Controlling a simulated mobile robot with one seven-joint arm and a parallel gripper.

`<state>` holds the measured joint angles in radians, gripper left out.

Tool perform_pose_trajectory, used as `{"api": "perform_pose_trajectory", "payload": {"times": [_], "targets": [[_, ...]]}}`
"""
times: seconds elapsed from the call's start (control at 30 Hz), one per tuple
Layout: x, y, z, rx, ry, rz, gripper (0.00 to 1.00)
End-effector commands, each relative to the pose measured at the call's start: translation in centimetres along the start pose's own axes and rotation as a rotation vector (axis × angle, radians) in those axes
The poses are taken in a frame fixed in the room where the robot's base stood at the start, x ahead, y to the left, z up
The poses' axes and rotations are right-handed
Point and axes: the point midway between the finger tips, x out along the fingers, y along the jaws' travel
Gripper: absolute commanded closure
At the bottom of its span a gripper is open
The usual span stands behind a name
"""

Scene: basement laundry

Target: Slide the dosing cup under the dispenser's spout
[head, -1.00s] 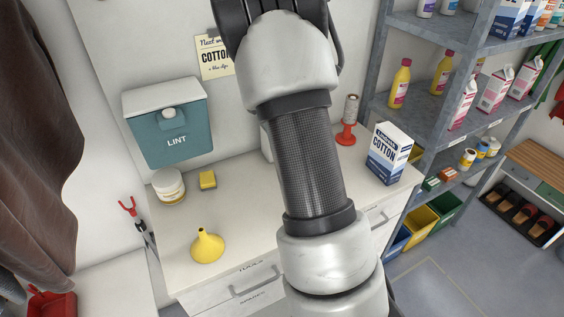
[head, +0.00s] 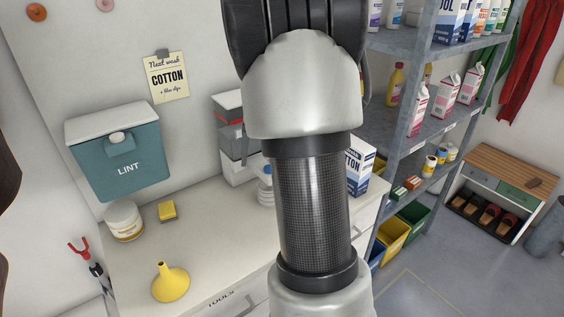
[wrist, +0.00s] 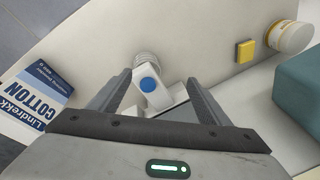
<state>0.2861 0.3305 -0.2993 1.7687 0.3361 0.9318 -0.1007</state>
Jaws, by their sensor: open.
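The dispenser (head: 236,168) stands against the wall at the back of the counter, a pale boxy unit partly hidden by my arm in the head view. In the wrist view its white front part (wrist: 172,97) carries a round blue disc and lies between my fingers. A small ribbed, pale thing that looks like the dosing cup (wrist: 146,59) shows just beyond that part, partly covered by it. It also shows in the head view (head: 265,190), cut off by my arm. I cannot tell whether it is under the spout. My gripper (wrist: 158,80) is open, with nothing clearly gripped.
A Lindrekk cotton box (wrist: 35,95) stands on the counter to the right in the head view. A teal lint bin (head: 118,160) hangs above. Shelves (head: 405,137) stand right.

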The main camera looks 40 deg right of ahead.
Motion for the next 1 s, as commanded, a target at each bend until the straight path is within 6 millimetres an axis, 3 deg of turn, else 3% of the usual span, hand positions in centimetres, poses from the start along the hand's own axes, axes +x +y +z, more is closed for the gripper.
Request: {"api": "perform_pose_trajectory", "payload": {"times": [0.2, 0.4, 0.6, 1.0], "targets": [[-1.6, 2.7, -0.2, -0.415, 0.1, -0.037, 0.29], [-3.0, 4.0, -0.2, -0.667, 0.161, -0.028, 0.29], [-3.5, 4.2, -0.2, -0.751, 0.179, -0.021, 0.29], [-3.0, 4.2, -0.3, -0.752, 0.177, -0.021, 0.29]]}}
